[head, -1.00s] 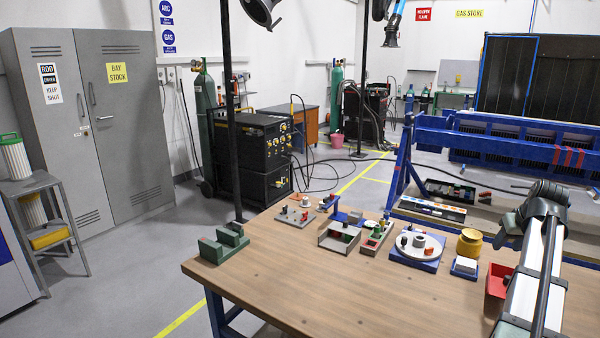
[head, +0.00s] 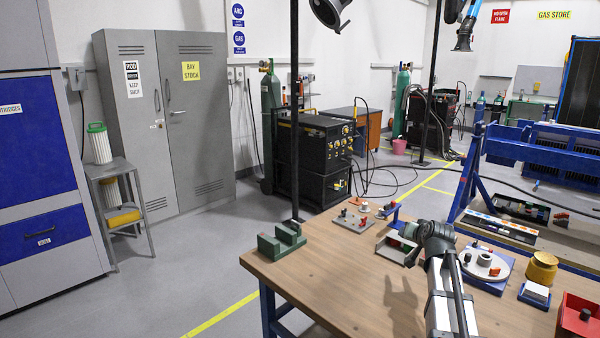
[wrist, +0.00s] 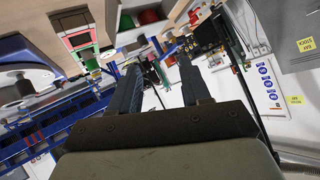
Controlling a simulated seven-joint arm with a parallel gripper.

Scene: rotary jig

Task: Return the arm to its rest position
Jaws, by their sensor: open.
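My arm reaches over the wooden workbench (head: 330,283) in the head view. Its dark rounded joint is in front of the grey open tray and hides part of it. My gripper (wrist: 160,78) shows in the wrist view with two dark fingers apart and nothing between them. I cannot make out its fingertips clearly in the head view. The rotary jig (head: 509,267), a round pale plate on a blue base, sits just right of my arm. Small grey and red parts stand on the plate.
A green block fixture (head: 282,241) is at the bench's left corner. A grey plate with pegs (head: 354,222) is behind. A yellow pot (head: 542,269), a blue block with a white top (head: 535,293) and a red bin (head: 579,318) are right. The bench's front left is clear.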

